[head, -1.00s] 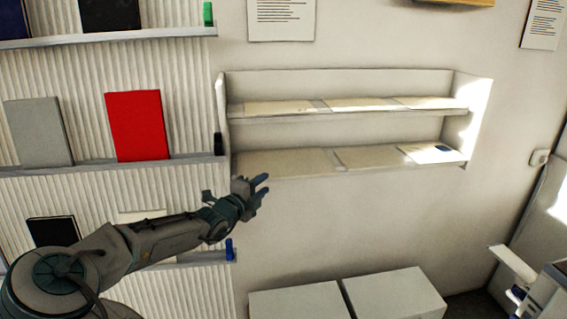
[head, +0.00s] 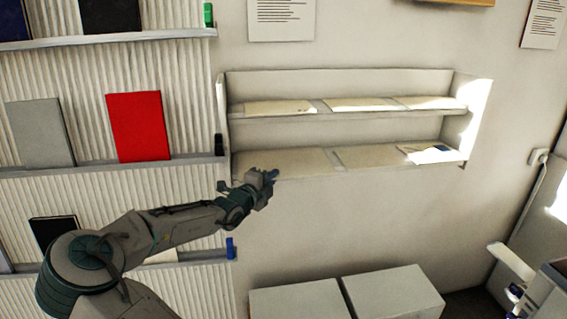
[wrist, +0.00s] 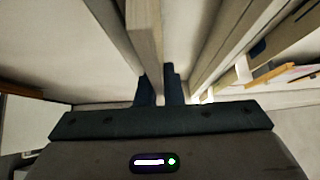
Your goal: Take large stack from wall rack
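The wall rack (head: 345,85) is a pale two-tier shelf. The largest-looking flat cream stack (head: 290,161) lies at the left of its lower shelf. My gripper (head: 268,178) is at the front edge of that shelf, just below the left part of this stack. In the wrist view, my gripper's two dark fingers (wrist: 160,90) stand apart with a narrow gap. A pale slab edge (wrist: 145,40) runs down to the gap between them; I cannot tell whether it is stack or shelf, or whether the fingers touch it.
More flat stacks lie on the lower shelf (head: 375,155) and the upper shelf (head: 365,103). A ribbed display wall with a red book (head: 138,126) and a grey book (head: 40,133) is at left. White boxes (head: 390,295) stand below the rack.

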